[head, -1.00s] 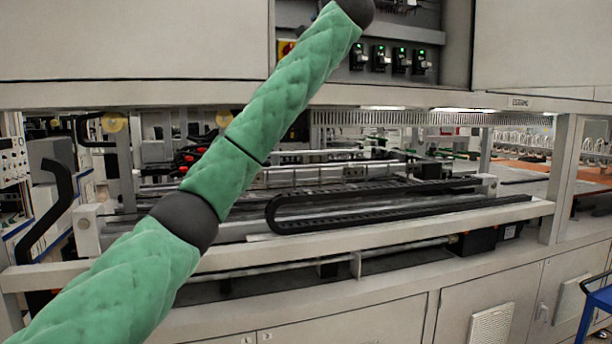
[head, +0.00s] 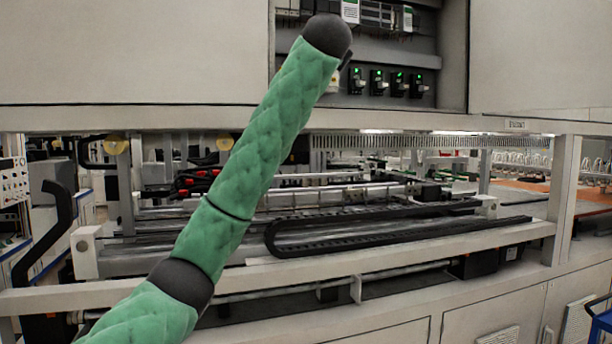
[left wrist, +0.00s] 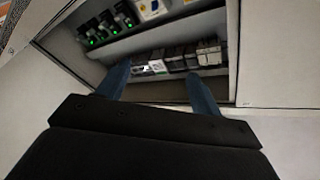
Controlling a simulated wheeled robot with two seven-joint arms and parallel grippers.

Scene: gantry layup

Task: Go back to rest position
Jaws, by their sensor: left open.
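My left arm, in a green padded sleeve with black joints, rises from the bottom left across the head view and ends in front of the open cabinet. Its gripper is hidden in the head view. In the left wrist view my left gripper (left wrist: 158,86) shows two blue fingers held wide apart with nothing between them. It faces the open electrical cabinet (left wrist: 222,50), which also shows in the head view (head: 455,60). My right gripper is in neither view.
Switches with green lights (head: 397,84) sit in the cabinet. Below is a gantry machine with a black cable chain (head: 400,236) behind a pale rail (head: 420,254). A blue item (head: 601,322) stands at the bottom right edge. The cabinet's pale panels (head: 130,50) flank the opening.

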